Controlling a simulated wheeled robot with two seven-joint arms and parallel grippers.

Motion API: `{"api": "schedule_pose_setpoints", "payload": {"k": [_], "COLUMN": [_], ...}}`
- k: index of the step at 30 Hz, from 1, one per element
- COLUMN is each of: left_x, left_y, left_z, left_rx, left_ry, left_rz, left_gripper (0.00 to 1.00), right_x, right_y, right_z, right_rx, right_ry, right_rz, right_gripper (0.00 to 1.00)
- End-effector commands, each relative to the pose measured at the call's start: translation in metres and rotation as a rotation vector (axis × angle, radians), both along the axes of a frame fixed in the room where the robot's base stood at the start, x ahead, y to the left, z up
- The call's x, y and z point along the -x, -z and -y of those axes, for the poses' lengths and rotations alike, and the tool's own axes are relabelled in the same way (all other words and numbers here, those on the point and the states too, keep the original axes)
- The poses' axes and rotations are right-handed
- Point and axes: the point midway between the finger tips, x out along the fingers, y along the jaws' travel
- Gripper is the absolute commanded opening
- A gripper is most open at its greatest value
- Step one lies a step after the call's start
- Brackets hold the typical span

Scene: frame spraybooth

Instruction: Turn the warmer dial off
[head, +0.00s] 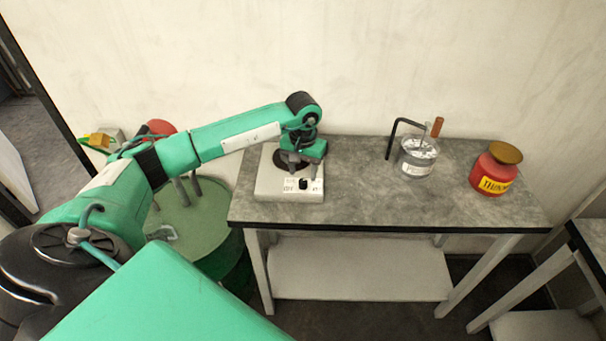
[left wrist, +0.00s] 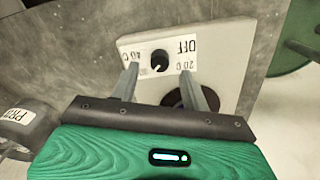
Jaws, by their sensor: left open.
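The warmer (head: 265,185) is a pale box with a dark round plate, at the left end of the grey bench. Its black dial (head: 303,184) is on a white label panel at the front. In the left wrist view the dial (left wrist: 159,60) sits among the marks OFF, 20 and 40; where its pointer stands is too small to tell surely. My left gripper (head: 297,172) is over the warmer, pointing down, just behind the dial. In the left wrist view its fingers (left wrist: 160,80) are apart with nothing between them, and the dial shows beyond their tips. My right gripper is not in view.
A glass jar (head: 416,158) with tools in it, a black bent rod (head: 391,138) and a red labelled pot (head: 493,170) stand right of the warmer. A green drum (head: 205,215) is left of the bench (head: 370,195). The bench middle is clear.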

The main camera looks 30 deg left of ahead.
Motion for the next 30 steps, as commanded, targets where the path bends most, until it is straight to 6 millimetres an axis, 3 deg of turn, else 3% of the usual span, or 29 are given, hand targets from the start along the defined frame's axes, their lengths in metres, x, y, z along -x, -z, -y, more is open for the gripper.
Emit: {"api": "schedule_pose_setpoints", "payload": {"k": [7,18,25,30], "left_x": [0.000,0.000,0.000,0.000], "left_y": [0.029,0.035,0.035,0.035], "left_z": [0.000,0.000,0.000,0.000], "left_rx": [0.000,0.001,0.000,0.000], "left_ry": [-0.001,0.000,0.000,-0.005], "left_rz": [-0.001,0.001,0.001,0.001], "left_gripper": [0.46,0.46,0.02,0.02], "right_x": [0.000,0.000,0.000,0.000], "right_y": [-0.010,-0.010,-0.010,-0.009], "right_z": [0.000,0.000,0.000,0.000], "right_rx": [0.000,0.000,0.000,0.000], "right_ry": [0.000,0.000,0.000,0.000], "right_rz": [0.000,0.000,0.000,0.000], "right_gripper": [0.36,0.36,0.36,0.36]}}
